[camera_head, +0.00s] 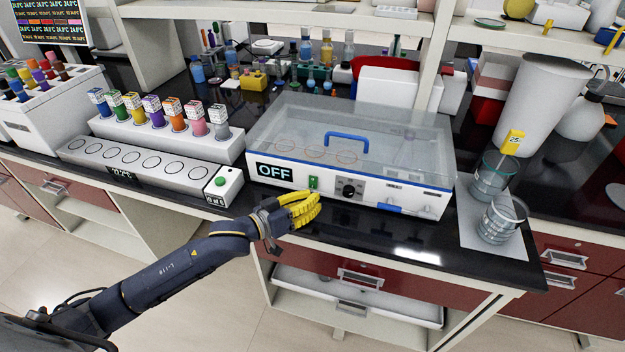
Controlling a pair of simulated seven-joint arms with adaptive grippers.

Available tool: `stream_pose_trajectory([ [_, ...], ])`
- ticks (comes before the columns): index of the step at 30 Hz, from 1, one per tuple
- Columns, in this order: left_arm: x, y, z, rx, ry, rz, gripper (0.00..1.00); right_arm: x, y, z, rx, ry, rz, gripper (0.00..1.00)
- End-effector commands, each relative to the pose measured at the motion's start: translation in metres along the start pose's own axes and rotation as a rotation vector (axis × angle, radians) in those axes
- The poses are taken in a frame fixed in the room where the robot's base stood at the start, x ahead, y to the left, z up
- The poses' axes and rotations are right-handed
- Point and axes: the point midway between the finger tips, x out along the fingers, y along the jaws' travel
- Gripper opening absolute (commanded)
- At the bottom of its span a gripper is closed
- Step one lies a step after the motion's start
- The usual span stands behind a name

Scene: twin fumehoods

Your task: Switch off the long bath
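A long white bath (400,198) with a clear lid and blue handle (346,141) stands at the middle of the bench. Its black display (275,172) reads OFF. A green switch (313,182) and a black knob (349,189) are on its front. My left gripper (312,207), with yellow fingers, is just in front of and below the green switch; I cannot tell if it touches the bath. Its fingers look close together, but whether they are shut is unclear. My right gripper is not in view.
A long white block (150,160) with several round wells, a small lit display and a green button (221,181) is to the left. Glass beakers (500,220) stand on a pale mat at the right. Bottles crowd the back. The bench's front edge (400,248) runs below the bath.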

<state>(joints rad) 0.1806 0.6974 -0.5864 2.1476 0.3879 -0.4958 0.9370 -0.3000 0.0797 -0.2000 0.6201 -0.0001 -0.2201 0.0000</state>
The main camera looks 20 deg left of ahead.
Motion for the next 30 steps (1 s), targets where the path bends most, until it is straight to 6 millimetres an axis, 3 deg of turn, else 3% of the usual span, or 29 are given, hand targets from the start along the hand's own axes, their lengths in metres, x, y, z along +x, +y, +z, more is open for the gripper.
stream_pose_trajectory([
  [12,-0.023,0.013,0.013,-0.001,0.0,0.0,0.0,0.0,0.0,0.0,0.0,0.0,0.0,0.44],
  [30,-0.026,0.015,0.013,-0.021,0.007,0.01,0.0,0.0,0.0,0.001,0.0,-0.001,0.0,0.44],
])
